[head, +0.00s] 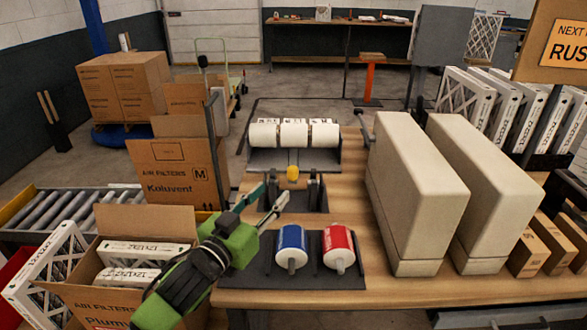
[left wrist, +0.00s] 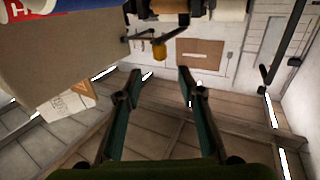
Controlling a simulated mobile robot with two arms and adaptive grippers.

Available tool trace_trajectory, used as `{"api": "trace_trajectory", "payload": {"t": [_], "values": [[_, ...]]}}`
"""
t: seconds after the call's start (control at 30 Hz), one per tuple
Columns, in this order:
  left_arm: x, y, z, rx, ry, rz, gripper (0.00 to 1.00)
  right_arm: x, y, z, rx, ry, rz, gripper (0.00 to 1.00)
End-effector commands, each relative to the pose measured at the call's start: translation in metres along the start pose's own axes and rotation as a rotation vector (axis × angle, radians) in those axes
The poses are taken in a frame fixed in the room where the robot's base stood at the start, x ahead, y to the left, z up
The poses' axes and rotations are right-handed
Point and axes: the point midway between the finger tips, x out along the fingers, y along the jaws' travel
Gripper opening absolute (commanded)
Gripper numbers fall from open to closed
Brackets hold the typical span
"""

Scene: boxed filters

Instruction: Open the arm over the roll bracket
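The roll bracket (head: 313,190) is a dark stand on the wooden table, left of the two large beige blocks. A yellow knob (head: 293,173) sits at its top, and the knob also shows in the left wrist view (left wrist: 159,50), beyond the fingertips. The exact line of the bracket's arm is hard to make out. My left gripper (head: 276,188) is green with dark fingers, just left of and in front of the bracket. In the left wrist view the fingers (left wrist: 159,76) stand apart with nothing between them. My right gripper is not in view.
A blue roll (head: 292,245) and a red roll (head: 338,248) lie on a dark mat in front of the bracket. Several white rolls (head: 294,133) lie in a tray behind it. Tall beige blocks (head: 415,190) stand close on the right; an open filter carton (head: 110,295) is at front left.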

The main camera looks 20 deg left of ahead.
Motion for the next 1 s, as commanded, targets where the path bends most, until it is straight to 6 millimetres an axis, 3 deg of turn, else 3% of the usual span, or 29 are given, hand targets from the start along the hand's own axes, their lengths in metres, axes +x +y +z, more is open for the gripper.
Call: {"api": "trace_trajectory", "payload": {"t": [0.07, 0.17, 0.3, 0.5, 0.97, 1.0], "values": [[0.019, -0.001, -0.004, -0.001, 0.002, -0.002, 0.36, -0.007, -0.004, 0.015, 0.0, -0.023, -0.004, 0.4], [0.041, -0.001, -0.004, 0.0, 0.003, -0.002, 0.36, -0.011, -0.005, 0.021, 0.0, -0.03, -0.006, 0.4], [0.07, 0.0, -0.003, 0.001, 0.0, -0.002, 0.36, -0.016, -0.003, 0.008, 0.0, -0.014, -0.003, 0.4], [0.098, 0.0, -0.001, -0.001, 0.0, -0.001, 0.36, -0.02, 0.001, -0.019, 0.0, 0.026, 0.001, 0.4], [0.11, 0.0, 0.0, 0.0, -0.001, 0.0, 0.36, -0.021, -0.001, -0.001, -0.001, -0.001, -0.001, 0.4], [0.109, 0.0, 0.0, 0.0, -0.001, 0.0, 0.25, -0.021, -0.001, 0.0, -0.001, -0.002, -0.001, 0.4]]}}
